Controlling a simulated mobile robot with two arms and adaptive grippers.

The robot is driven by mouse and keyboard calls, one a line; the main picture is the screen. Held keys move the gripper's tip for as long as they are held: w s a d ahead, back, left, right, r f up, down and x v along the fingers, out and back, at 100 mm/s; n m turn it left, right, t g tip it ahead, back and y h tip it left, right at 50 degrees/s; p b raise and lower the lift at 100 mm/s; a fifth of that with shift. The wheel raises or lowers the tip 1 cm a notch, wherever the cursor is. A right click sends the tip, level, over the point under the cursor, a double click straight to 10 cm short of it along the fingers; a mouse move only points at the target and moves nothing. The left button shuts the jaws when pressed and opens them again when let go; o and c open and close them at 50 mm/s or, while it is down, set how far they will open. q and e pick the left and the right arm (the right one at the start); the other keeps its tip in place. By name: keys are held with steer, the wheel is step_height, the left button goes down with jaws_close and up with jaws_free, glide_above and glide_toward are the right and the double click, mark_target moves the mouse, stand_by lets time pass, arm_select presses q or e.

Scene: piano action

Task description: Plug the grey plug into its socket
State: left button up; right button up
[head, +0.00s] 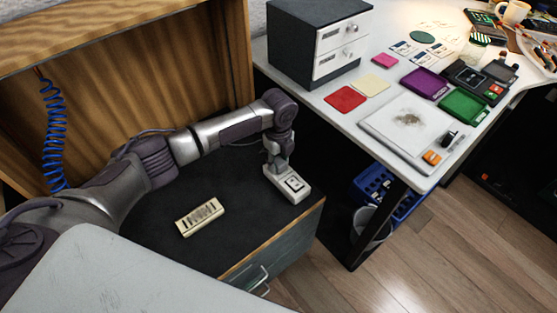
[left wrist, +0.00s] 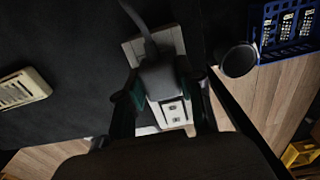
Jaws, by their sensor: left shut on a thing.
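My left gripper (head: 276,166) points down over a pale socket block (head: 292,187) on the dark top of a low cabinet. In the left wrist view its two fingers close on the sides of the grey plug (left wrist: 158,80), with a grey cable rising from the plug. The pale block (left wrist: 172,113) shows beneath and around the plug, with square outlet marks on its exposed end. I cannot tell whether the plug's pins are in the block or just above it. The plug is mostly hidden by the gripper in the head view. My right gripper is not in view.
A cream slotted block (head: 199,217) lies left of the socket block. The cabinet's front edge is close by. A white desk (head: 290,72) with drawers, coloured cards and trays stands right. A blue crate (head: 372,187) and a bin (head: 375,228) are on the floor.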

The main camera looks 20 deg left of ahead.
arm_select(q)
steer(key=shift+f, duration=0.15)
stand_by(0.5)
steer(key=o, duration=1.1)
steer(key=shift+o, duration=0.2)
step_height(320, 180, up, 12)
